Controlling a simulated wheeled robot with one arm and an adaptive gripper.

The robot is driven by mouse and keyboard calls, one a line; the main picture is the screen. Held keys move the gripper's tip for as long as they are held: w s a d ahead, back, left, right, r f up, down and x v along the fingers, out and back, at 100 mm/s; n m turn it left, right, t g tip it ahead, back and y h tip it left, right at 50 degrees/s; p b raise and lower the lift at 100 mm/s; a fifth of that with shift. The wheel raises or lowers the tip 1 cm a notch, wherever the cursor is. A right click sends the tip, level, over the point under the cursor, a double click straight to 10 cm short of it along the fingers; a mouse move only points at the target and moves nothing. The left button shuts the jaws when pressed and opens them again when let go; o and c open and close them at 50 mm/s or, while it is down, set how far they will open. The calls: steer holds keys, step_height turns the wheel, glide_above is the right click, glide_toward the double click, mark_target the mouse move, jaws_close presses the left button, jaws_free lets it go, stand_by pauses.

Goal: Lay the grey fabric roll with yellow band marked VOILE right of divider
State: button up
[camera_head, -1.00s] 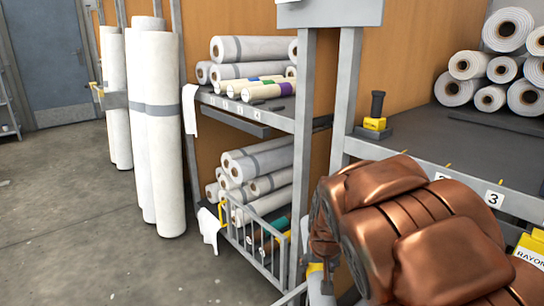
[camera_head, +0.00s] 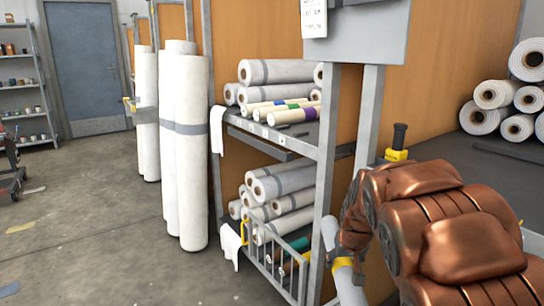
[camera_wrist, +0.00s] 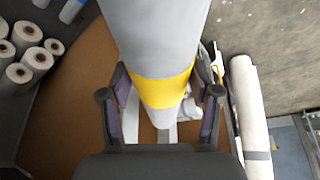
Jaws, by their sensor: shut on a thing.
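The grey fabric roll (camera_wrist: 155,35) with a yellow band (camera_wrist: 162,88) fills the upper middle of the wrist view. My gripper (camera_wrist: 160,94) is shut on it, one finger on each side at the band. No VOILE mark is readable. In the head view the lower part of the roll (camera_head: 347,284) shows below my copper-coloured arm, in front of the rack and clear of the shelves. I cannot tell for certain which part is the divider; a black post on a yellow base (camera_head: 398,143) stands on the dark table at right.
A rack's upper shelf (camera_head: 262,132) holds white rolls and thinner colour-banded rolls. A lower barred bin (camera_head: 275,272) holds more rolls. Tall white rolls (camera_head: 188,150) stand left of it. White rolls (camera_head: 493,94) are stacked on the right table. The floor at left is mostly open.

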mark_target(345, 260)
steer(key=r+p, duration=0.3)
steer(key=p, duration=0.1)
steer(key=r+p, duration=0.2)
steer(key=p, duration=0.2)
steer(key=r+p, duration=0.3)
steer(key=p, duration=0.1)
steer(key=shift+s+d+r, duration=0.1)
steer(key=shift+s+r, duration=0.25)
steer(key=w+r+p+v, duration=0.1)
steer(key=w+p+v, duration=0.1)
steer(key=p+v, duration=0.8)
steer(key=p, duration=0.6)
